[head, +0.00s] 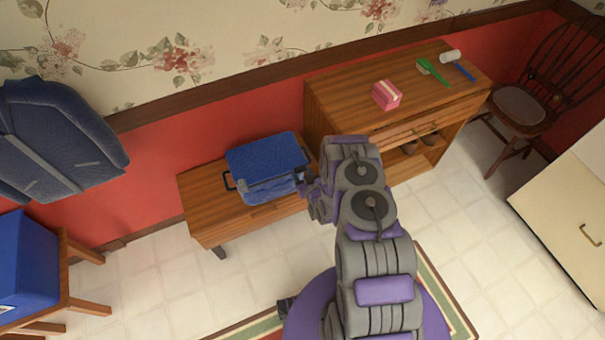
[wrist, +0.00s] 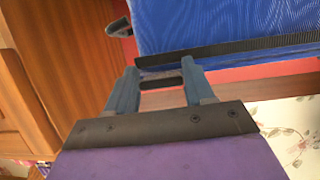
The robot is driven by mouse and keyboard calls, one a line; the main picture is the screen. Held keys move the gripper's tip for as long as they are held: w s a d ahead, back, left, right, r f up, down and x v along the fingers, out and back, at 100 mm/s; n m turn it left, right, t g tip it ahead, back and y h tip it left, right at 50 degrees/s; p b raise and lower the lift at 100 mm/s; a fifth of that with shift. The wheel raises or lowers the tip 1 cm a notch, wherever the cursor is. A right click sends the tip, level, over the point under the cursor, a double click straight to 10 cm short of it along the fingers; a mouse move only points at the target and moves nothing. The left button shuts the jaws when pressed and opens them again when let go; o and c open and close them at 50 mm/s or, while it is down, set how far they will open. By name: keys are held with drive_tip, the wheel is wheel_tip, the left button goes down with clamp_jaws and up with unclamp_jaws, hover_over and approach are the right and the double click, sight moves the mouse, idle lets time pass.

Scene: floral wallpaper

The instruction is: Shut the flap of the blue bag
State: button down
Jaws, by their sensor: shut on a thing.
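The blue bag (head: 270,190) stands on a low wooden bench against the red wall. Its flap (head: 265,153) is the broad blue panel on top, lying over the body; I cannot tell whether a gap is left under it. My gripper (head: 308,184) is at the bag's right edge. In the wrist view my gripper (wrist: 160,85) has its two blue-grey fingers on either side of a small dark piece at the bag's black-trimmed edge (wrist: 220,55). The exact grip is partly hidden.
The wooden bench (head: 205,210) adjoins a taller wooden cabinet (head: 330,95) on the right, holding a pink box (head: 387,95) and a green brush (head: 435,73). A dark chair (head: 520,105) stands far right. A blue box (head: 25,265) is at left.

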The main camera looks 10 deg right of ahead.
drive_tip(key=shift+s+f, duration=0.45)
drive_tip(key=shift+f, duration=0.2)
drive_tip(key=c, duration=0.8)
unclamp_jaws()
drive_tip(key=shift+w+f, duration=0.1)
drive_tip(key=shift+o, duration=0.9)
drive_tip(key=shift+w, duration=0.2)
drive_tip(key=shift+o, duration=1.1)
drive_tip(key=shift+w+r, duration=0.15)
drive_tip(key=shift+r, duration=0.15)
drive_tip(key=p+v, duration=0.2)
drive_tip(key=v, duration=1.5)
drive_tip(key=shift+r, duration=0.1)
